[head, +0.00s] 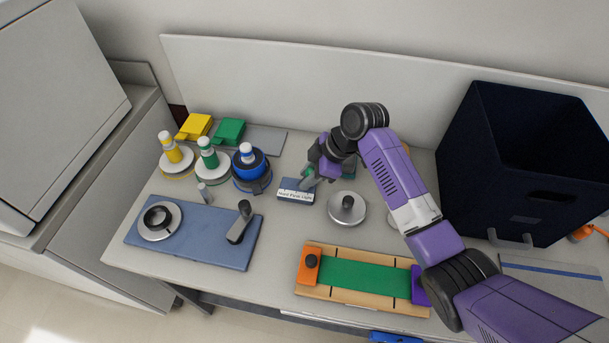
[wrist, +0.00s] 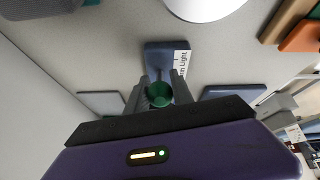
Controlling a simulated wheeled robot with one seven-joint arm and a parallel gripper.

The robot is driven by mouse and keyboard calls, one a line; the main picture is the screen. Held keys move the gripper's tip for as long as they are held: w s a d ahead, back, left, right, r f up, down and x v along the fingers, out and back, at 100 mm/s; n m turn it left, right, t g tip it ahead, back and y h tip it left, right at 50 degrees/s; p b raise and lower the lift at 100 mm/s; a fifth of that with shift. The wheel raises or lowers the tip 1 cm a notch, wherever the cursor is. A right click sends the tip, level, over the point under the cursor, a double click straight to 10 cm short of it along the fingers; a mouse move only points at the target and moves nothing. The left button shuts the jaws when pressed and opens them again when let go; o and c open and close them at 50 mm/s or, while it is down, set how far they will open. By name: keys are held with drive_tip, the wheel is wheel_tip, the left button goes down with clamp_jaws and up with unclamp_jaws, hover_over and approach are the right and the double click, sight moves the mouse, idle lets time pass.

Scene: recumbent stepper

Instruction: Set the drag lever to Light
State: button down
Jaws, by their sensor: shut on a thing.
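The drag lever's small dark blue base (head: 286,186) stands mid-table in the head view, with a white label (head: 296,195) on its front face that seems to end in "Light" at the right. In the wrist view the base (wrist: 158,52) lies just beyond the fingers, and "Light" reads on the label (wrist: 182,62). My gripper (wrist: 158,92) is shut on the lever's round green knob (wrist: 159,96), which sits between both fingers. In the head view my gripper (head: 310,178) comes down over the base's right part. The lever's shaft is mostly hidden, so its exact setting is unclear.
A silver disc with a knob (head: 347,210) stands close right of the base. A blue panel (head: 192,222) with a dial and black-handled lever lies left. A blue-collared post (head: 250,163) stands behind left. A dark bin (head: 500,170) is at right, a green-strip board (head: 360,276) in front.

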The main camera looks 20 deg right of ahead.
drive_tip(key=shift+d, duration=0.1)
idle(0.5)
drive_tip(key=c, duration=1.1)
unclamp_jaws()
drive_tip(key=shift+c, duration=0.2)
drive_tip(key=b+v, duration=0.1)
drive_tip(key=v, duration=0.6)
drive_tip(key=shift+s+d+r, duration=0.2)
drive_tip(key=shift+s+d, duration=0.1)
